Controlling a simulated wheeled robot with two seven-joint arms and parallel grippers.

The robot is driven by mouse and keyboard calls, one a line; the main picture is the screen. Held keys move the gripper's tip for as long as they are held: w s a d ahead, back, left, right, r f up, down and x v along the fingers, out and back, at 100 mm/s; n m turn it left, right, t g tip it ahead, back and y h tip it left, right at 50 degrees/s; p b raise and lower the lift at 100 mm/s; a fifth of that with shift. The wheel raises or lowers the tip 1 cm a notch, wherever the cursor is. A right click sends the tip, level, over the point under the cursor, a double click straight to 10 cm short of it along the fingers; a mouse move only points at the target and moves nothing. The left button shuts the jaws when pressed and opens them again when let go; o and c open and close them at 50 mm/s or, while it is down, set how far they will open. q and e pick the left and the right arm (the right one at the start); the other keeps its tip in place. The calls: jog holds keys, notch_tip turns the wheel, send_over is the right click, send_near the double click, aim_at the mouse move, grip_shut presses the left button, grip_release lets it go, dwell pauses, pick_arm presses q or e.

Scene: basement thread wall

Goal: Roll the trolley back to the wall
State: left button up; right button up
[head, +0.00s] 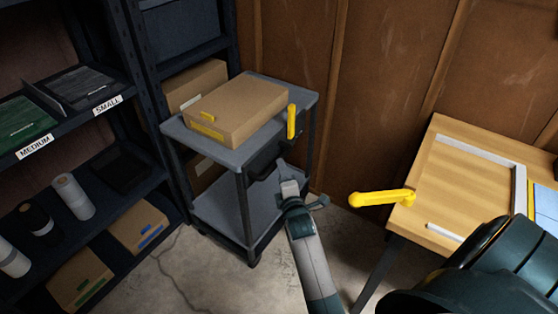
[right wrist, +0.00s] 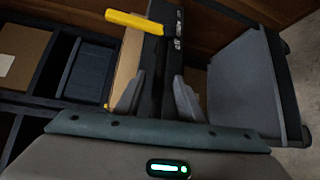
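The grey two-shelf trolley (head: 275,92) stands between the dark shelving and the brown wall panels. A cardboard box (head: 240,105) lies on its top shelf. A yellow lever (head: 291,122) stands up at its near right edge and also shows in the right wrist view (right wrist: 133,21). A dark handle (head: 264,168) is on its near side. My right gripper (head: 289,183) is at that side, just below the handle. In the right wrist view its fingers (right wrist: 158,98) are apart, with a dark trolley part between or beyond them; contact is unclear. My left gripper is not in view.
Dark shelving (head: 150,100) with bins and boxes is close on the trolley's left. A wooden table (head: 455,185) with a yellow handle (head: 382,198) jutting from its left edge stands at right. Bare concrete floor (head: 195,275) is in front of the trolley.

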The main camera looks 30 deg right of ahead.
jog(key=x, duration=0.7)
jog(key=shift+s, duration=0.1)
grip_shut()
